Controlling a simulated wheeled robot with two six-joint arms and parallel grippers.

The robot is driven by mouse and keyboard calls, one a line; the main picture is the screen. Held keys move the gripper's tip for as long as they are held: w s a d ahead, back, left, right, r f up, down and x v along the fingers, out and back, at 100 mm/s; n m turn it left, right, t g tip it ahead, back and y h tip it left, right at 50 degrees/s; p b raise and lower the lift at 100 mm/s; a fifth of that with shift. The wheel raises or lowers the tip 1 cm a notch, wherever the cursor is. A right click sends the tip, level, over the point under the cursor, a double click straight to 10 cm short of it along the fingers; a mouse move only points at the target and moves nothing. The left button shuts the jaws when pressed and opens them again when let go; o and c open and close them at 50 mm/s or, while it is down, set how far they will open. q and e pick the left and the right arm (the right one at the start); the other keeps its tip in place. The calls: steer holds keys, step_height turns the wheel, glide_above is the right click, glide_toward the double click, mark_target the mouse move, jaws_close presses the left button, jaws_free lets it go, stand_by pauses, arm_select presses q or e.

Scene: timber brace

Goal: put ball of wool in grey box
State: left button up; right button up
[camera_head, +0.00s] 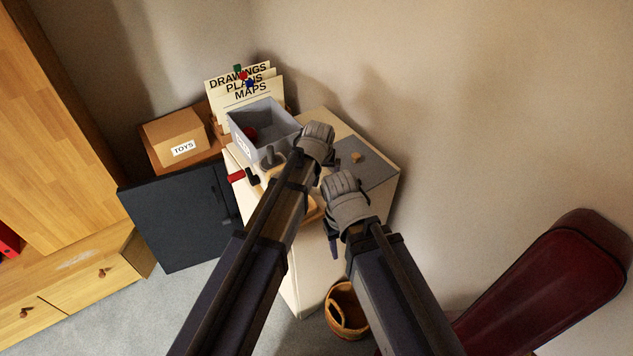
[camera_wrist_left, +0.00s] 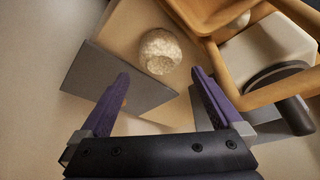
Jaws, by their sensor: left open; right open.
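The grey box (camera_head: 235,127) stands open-topped on the cabinet in the head view, with a red thing inside. The ball of wool (camera_wrist_left: 160,51) is pale and cream, on a tan surface in the left wrist view; I cannot make it out in the head view. My left gripper (camera_wrist_left: 160,77) is open and empty, its purple fingers pointing towards the ball, which shows between and beyond the tips. In the head view its fingers are hidden behind the left wrist. My right gripper (camera_head: 334,242) is open near the cabinet's front side, mostly hidden by its wrist.
A grey mat (camera_head: 376,172) with a small tan block (camera_head: 356,157) lies on the cabinet's right. A TOYS box (camera_head: 172,135) and a paper holder (camera_head: 232,95) stand left and behind. A wooden tray-like frame (camera_wrist_left: 215,65) is close to my left gripper. A basket (camera_head: 345,312) stands below.

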mark_target(320, 182)
arm_select(q)
steer(key=shift+b+x, duration=0.9)
steer(key=shift+x, duration=0.35)
steer(key=b+x, duration=0.4)
steer(key=shift+s+a+f, duration=0.1)
steer(key=shift+s+f, duration=0.2)
steer(key=shift+s, duration=0.05)
steer(key=shift+w+f+b, duration=0.25)
steer(key=shift+f+b, duration=0.2)
steer(key=shift+b, duration=0.15)
steer(key=shift+r, duration=0.15)
steer(key=shift+c, duration=0.4)
steer(key=c, duration=1.3)
step_height(320, 182, up, 10)
steer(key=p, duration=1)
